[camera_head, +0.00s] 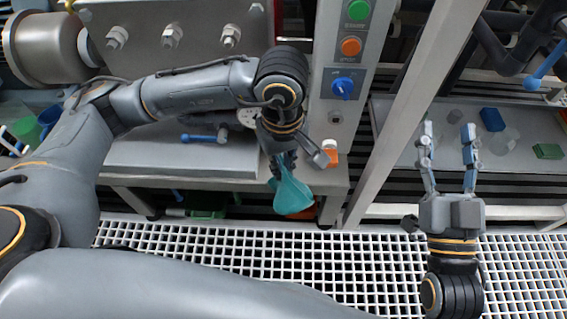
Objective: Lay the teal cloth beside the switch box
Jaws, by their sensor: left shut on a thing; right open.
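The teal cloth (292,194) hangs bunched from my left gripper (282,168), which is shut on it. The cloth is in front of the bench's front edge, close to its right end, above the grated floor. The switch box (343,60) is a grey upright panel with a green button, an orange button and a blue rotary knob. It stands behind and to the right of the cloth, and the two look apart. My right gripper (447,140) is open and empty, right of the white slanted post. The fingers of my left gripper are partly hidden.
A grey bench (180,155) bears a blue-handled valve (203,137). An orange bottle with a white cap (330,152) stands near the bench's right end. A white post (400,110) divides the bench from a right shelf (400,150) with blue and green blocks. White grating (250,250) covers the floor.

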